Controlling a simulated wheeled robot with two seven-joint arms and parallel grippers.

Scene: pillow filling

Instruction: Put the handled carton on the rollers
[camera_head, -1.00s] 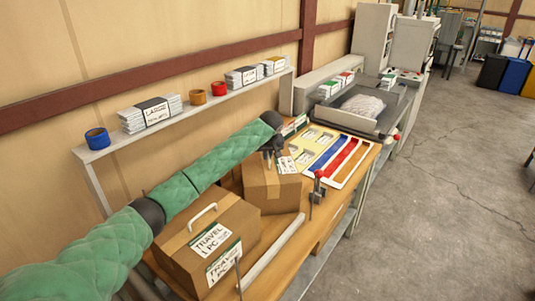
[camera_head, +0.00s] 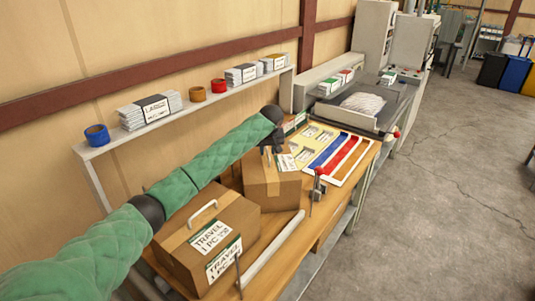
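A brown carton with a white handle on top (camera_head: 190,258) and "TRAVEL" labels sits on the wooden bench in the foreground. A second brown carton (camera_head: 270,190) stands behind it, with a white label and a small pale upright piece on top. My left arm reaches over the near carton. My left gripper (camera_head: 270,150) points down at the top of the far carton; its dark fingers are small, and whether they touch or hold anything is unclear. My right gripper is out of view. I cannot clearly make out any rollers.
A pale rail (camera_head: 272,250) runs along the bench beside the cartons. A red-knobbed lever (camera_head: 318,173) and a board with coloured strips (camera_head: 338,155) are farther right. A shelf (camera_head: 140,130) with tape rolls and paper stacks runs behind. Open floor lies right.

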